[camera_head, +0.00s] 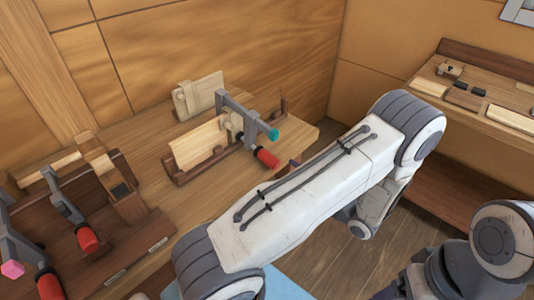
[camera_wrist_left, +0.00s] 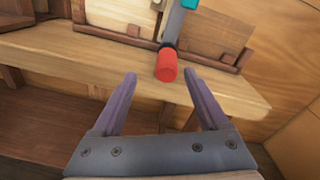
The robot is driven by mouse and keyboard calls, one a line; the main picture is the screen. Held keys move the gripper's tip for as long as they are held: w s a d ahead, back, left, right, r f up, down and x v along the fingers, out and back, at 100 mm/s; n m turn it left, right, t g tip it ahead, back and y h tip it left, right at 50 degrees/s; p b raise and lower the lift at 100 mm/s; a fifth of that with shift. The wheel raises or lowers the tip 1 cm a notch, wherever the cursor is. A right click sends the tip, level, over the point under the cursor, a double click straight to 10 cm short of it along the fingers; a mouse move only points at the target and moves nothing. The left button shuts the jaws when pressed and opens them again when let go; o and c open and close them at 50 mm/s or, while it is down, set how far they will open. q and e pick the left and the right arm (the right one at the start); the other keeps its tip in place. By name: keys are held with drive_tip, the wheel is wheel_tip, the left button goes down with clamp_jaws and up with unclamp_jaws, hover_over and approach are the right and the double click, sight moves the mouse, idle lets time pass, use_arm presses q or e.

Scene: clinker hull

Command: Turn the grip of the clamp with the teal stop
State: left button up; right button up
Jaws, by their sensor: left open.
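The clamp with the teal stop (camera_head: 272,134) is on the bench, its grey bar beside a light wooden board in a slotted rack. Its red grip (camera_head: 268,158) sticks out over the bench toward me. In the left wrist view the red grip (camera_wrist_left: 166,66) points at the camera, just beyond and between the fingertips, with the teal stop (camera_wrist_left: 189,4) at the top edge. My left gripper (camera_wrist_left: 159,76) is open and empty; its two purple fingers are apart from the grip. In the head view my left arm largely hides this gripper. My right gripper is out of view.
Other clamps with red grips (camera_head: 87,239) stand on a dark wooden rack at the left, one with a pink stop (camera_head: 12,269). A second board (camera_head: 199,96) stands behind the clamped one. A side shelf (camera_head: 485,100) with small parts is at the right.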

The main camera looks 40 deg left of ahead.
sight(265, 156)
use_arm(q)
drive_tip(key=shift+w+a+f+m+t, duration=0.4)
drive_tip(key=shift+w+f+m+t, duration=0.05)
drive_tip(key=shift+m+t, duration=0.05)
drive_tip(key=a, duration=0.3)
drive_tip(key=w+a+p, duration=0.1)
drive_tip(key=a, duration=0.2)
drive_tip(key=a+p, duration=0.1)
drive_tip(key=a, duration=0.3)
drive_tip(key=shift+w+a, duration=0.1)
drive_tip(key=shift+w, duration=0.1)
clamp_jaws()
